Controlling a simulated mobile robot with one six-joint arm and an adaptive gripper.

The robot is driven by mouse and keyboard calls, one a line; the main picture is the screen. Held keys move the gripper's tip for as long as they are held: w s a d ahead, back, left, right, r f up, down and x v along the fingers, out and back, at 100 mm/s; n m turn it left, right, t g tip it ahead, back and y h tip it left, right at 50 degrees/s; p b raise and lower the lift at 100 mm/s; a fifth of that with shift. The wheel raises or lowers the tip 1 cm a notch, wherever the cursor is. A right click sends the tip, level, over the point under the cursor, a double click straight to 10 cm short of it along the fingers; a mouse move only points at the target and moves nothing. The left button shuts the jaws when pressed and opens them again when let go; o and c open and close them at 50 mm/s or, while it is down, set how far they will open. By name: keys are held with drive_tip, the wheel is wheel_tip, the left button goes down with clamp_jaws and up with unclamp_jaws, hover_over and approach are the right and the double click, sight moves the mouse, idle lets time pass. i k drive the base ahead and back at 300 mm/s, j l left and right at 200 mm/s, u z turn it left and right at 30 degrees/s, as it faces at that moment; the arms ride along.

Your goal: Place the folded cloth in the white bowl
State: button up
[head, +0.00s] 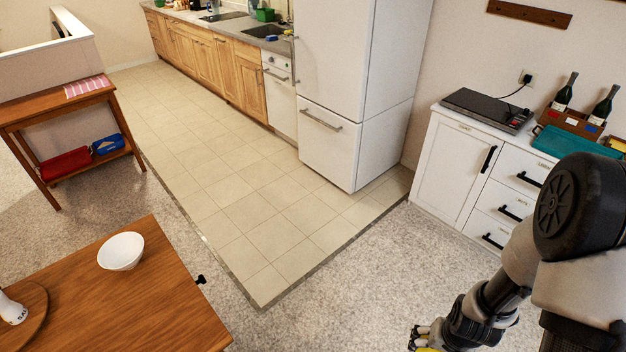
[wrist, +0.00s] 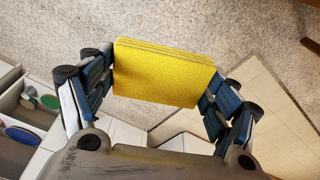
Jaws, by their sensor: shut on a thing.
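The folded cloth (wrist: 163,75) is a yellow, layered rectangle held between the fingers of my gripper (wrist: 160,82) in the wrist view. My gripper is shut on its two sides, above the speckled floor. In the head view my gripper (head: 422,340) is at the bottom edge, right of centre, mostly cut off, with a sliver of yellow showing. The white bowl (head: 121,251) stands upright on the wooden table at the lower left, well to the left of my gripper. It looks empty. The bowl does not show in the wrist view.
The wooden table (head: 110,300) also holds a round board (head: 30,308) with a white shaker (head: 12,310). A white cabinet (head: 455,165) with drawers stands at right; an open drawer with coloured items (wrist: 25,135) shows in the wrist view. Floor between table and cabinet is clear.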

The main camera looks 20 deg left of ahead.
sight(123, 253)
drive_tip(key=i+l+u, duration=0.15)
drive_tip(key=i+u, duration=0.25)
drive_tip(key=i+l+u, duration=0.55)
drive_tip(key=u, duration=0.2)
drive_tip(key=i+u, duration=0.25)
drive_tip(key=u, duration=0.25)
drive_tip(key=i+u, duration=0.25)
drive_tip(key=u, duration=0.25)
drive_tip(key=i+l+u, duration=0.15)
drive_tip(key=u, duration=0.35)
drive_tip(key=i+l+u, duration=0.3)
drive_tip(key=u, duration=0.2)
